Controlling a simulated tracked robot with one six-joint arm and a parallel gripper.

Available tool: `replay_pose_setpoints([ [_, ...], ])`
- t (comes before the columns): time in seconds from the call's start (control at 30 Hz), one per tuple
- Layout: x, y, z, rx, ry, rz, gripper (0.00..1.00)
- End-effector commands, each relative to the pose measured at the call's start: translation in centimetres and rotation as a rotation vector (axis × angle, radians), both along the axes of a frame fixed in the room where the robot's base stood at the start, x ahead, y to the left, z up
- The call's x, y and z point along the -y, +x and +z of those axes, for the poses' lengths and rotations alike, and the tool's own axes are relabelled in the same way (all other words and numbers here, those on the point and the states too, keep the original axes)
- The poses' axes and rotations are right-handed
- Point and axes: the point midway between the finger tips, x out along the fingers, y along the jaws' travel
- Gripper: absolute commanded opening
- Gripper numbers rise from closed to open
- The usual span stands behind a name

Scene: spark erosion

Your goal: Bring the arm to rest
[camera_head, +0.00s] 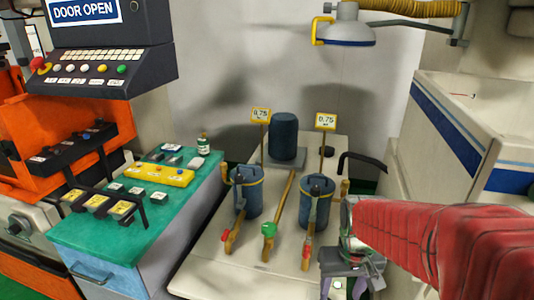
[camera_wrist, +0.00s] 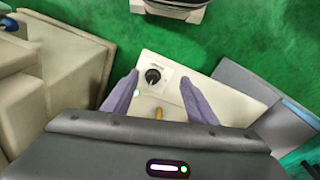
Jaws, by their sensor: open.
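My arm's red sleeve (camera_head: 425,235) reaches in from the right edge in the head view. My gripper (camera_head: 347,284) is at its end, low in the picture, right of the pale bench with the blue canisters. In the wrist view my gripper (camera_wrist: 159,82) shows two purple-grey fingers spread apart with nothing held between them. Beyond the fingers is a cream plate (camera_wrist: 182,85) with a black round knob (camera_wrist: 153,76). I cannot tell from the picture how far the fingers are from the plate.
Two blue canisters (camera_head: 246,198) (camera_head: 316,212) with valves stand on the pale bench (camera_head: 210,268). A teal-topped cabinet (camera_head: 105,235) with small parts is at left. A white machine (camera_head: 440,130) stands at right. A lamp (camera_head: 345,33) hangs above. Green floor (camera_wrist: 250,35) is open in the wrist view.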

Motion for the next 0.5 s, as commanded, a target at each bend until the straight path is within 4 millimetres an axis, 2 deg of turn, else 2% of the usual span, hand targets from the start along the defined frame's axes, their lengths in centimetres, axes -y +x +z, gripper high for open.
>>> replay_pose_setpoints([
  [0.1, -0.2, -1.4, 1.6, 0.040, 0.000, -0.009, 0.53],
  [0.5, -0.9, -5.6, 6.0, 0.178, 0.001, -0.026, 0.53],
])
